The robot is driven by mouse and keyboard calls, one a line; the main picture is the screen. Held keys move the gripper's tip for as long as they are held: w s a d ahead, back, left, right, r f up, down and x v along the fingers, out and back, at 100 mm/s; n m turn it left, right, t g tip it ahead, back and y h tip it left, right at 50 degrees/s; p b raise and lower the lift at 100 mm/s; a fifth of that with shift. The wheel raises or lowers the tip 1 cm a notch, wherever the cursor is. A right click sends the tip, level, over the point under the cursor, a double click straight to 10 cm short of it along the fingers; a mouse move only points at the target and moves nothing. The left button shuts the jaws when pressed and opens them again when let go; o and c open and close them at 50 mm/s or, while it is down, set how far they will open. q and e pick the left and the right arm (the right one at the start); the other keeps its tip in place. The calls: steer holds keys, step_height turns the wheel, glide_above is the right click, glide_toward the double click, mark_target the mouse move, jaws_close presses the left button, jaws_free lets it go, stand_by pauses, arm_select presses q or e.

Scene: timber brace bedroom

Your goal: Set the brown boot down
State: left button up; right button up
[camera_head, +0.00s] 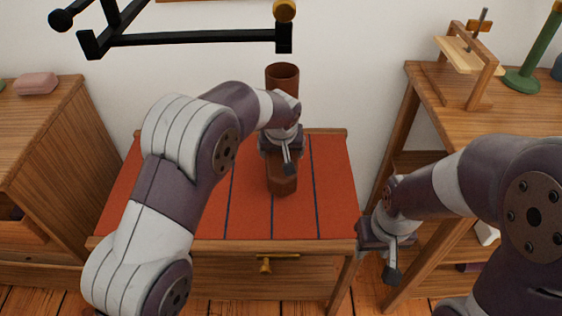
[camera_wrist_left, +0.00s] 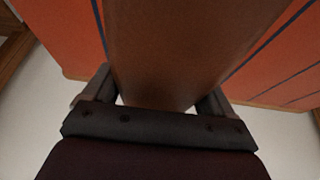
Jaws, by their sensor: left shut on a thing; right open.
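The brown boot (camera_head: 283,76) is upright, its open shaft at the top and its toe (camera_head: 282,183) toward me. It is over the red, dark-striped top of the small wooden table (camera_head: 335,205). My left gripper (camera_head: 284,158) is shut on the boot and hides its middle. In the left wrist view the brown boot (camera_wrist_left: 185,50) sits between the two jaws. I cannot tell whether its sole touches the tabletop. My right gripper (camera_head: 388,262) is open and empty, to the right of the table's front corner.
A black wall rack (camera_head: 190,40) hangs above the table. A wooden cabinet with a pink soap-like block (camera_head: 37,83) stands at left. A wooden shelf unit (camera_head: 425,95) at right carries a wooden press (camera_head: 470,65) and a green stand (camera_head: 535,50). The red top around the boot is clear.

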arm_select(q)
step_height(320, 180, down, 3)
steer(key=shift+b, duration=0.45)
steer(key=shift+r, duration=0.15)
arm_select(e)
steer(key=shift+f, duration=0.75)
arm_select(q)
steer(key=o, duration=1.1)
steer(key=shift+o, duration=0.2)
